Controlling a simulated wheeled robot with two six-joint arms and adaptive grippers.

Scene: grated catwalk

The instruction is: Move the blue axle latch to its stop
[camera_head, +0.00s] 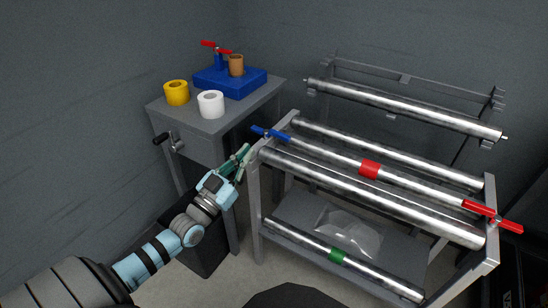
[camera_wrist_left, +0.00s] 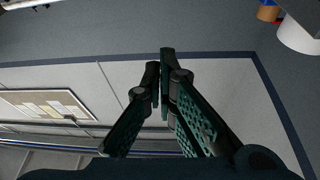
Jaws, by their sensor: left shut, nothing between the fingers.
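The blue axle latch (camera_head: 270,134) is a small blue bar at the left end of the middle metal axle, on the left end of the grey rack (camera_head: 254,190). A red latch (camera_head: 492,215) sits at the right end of the rack. My left gripper (camera_head: 245,152) is shut and empty, just below and left of the blue latch; I cannot tell whether it touches it. In the left wrist view the shut green fingers (camera_wrist_left: 161,75) point at a wall, and the blue latch does not show. My right gripper is in no view.
A grey side table (camera_head: 212,124) behind the gripper carries a yellow roll (camera_head: 176,92), a white roll (camera_head: 210,103) and a blue block (camera_head: 231,82) with a brown roll. A roller with a green band (camera_head: 337,256) lies low in the rack. Another bare roller (camera_head: 400,108) hangs behind.

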